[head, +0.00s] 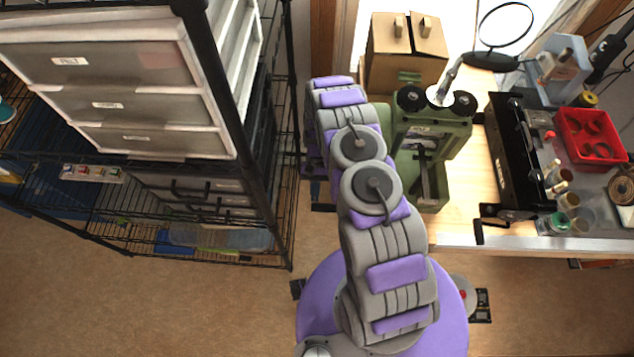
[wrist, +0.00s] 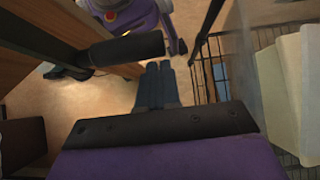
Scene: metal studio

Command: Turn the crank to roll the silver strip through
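The green rolling mill (head: 437,132) stands on the workbench, just right of my arm, with black round knobs on top. I cannot clearly make out the silver strip; part of the mill is hidden by my arm. In the wrist view, a dark cylindrical bar (wrist: 125,48), which looks like the crank handle, lies across the picture just beyond my gripper (wrist: 159,66). My gripper's two dark fingers are close together with nothing seen between them. Their tips are near the bar's right end; whether they touch it I cannot tell. The head view does not show the fingers.
A black wire shelf with white drawers (head: 120,75) stands left of my arm. On the bench (head: 485,215) are a cardboard box (head: 400,65), a round magnifier (head: 505,25), a black machine (head: 518,160), a red bin (head: 590,137) and several jars. The floor at lower left is clear.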

